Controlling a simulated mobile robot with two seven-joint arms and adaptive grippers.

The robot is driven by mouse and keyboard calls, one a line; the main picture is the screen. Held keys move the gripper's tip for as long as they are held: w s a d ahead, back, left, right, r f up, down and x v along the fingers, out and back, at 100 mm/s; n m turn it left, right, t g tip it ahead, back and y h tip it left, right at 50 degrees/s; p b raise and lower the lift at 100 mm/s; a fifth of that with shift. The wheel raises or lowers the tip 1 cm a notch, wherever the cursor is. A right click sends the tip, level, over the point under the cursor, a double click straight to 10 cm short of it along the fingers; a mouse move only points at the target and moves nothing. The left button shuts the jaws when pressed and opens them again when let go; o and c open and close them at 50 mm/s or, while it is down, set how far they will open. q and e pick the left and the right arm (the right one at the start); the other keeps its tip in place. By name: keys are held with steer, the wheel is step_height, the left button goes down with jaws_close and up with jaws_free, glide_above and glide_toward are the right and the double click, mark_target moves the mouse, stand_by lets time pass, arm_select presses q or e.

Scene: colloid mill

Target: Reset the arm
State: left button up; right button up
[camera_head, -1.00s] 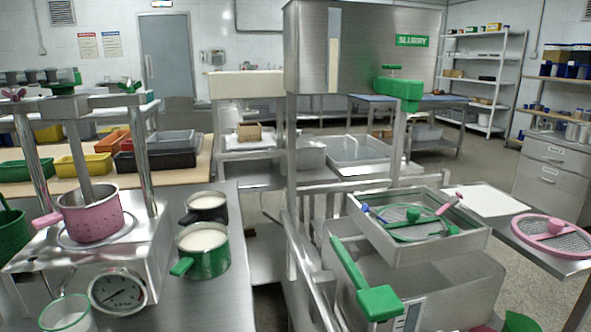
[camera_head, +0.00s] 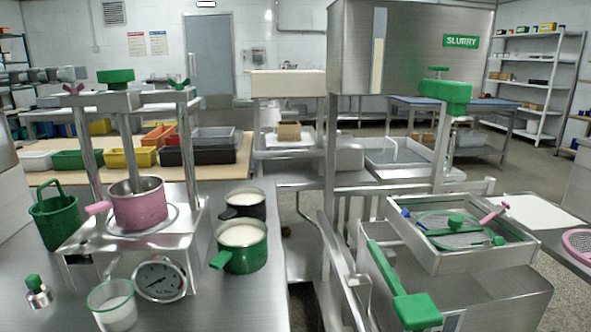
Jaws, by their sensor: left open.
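I cannot make out either gripper or arm in this view. A press-like metal stand (camera_head: 185,225) with a round dial gauge (camera_head: 160,280) stands on the left steel counter. A pink pot (camera_head: 138,205) sits on its plate, between metal posts with a green knob (camera_head: 116,76) on top. To its right are a green pot (camera_head: 242,247) and a dark pot (camera_head: 243,204), both with pale contents. At right is the large steel machine marked SLURRY (camera_head: 410,50), with a green valve block (camera_head: 445,97). Nothing is seen held.
A green bucket (camera_head: 55,215), a small metal weight with a green knob (camera_head: 38,293) and a glass beaker (camera_head: 113,303) crowd the left counter (camera_head: 200,318). At right, a tray (camera_head: 480,262) holds round sieves, beside a long green-handled lever (camera_head: 415,309). A floor gap separates the counter from the machine.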

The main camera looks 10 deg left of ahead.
mark_target(114, 72)
arm_select(q)
steer(key=x, duration=0.7)
steer(key=shift+d, duration=0.1)
steer(key=shift+w+d+r, duration=0.1)
steer(key=shift+w+d, duration=0.05)
steer(key=shift+d, duration=0.05)
steer(key=shift+n+t+y, duration=0.3)
steer(key=shift+n+t, duration=0.1)
steer(key=shift+t, duration=0.1)
steer(key=shift+n+t+y, duration=0.6)
steer(key=shift+t, duration=0.1)
steer(key=shift+n+t+y, duration=0.4)
steer(key=shift+t+y, duration=0.1)
arm_select(e)
steer(key=shift+s+d+f, duration=0.1)
steer(key=shift+s+f, duration=0.2)
steer(key=shift+f, duration=0.2)
steer(key=shift+s+d+f, duration=0.1)
steer(key=shift+s+f, duration=0.2)
steer(key=shift+f, duration=0.2)
arm_select(q)
steer(key=shift+p, duration=0.3)
arm_select(e)
steer(key=shift+d, duration=0.1)
arm_select(q)
steer(key=shift+n+t+y, duration=0.6)
steer(key=shift+y, duration=0.1)
arm_select(e)
steer(key=shift+d, duration=0.1)
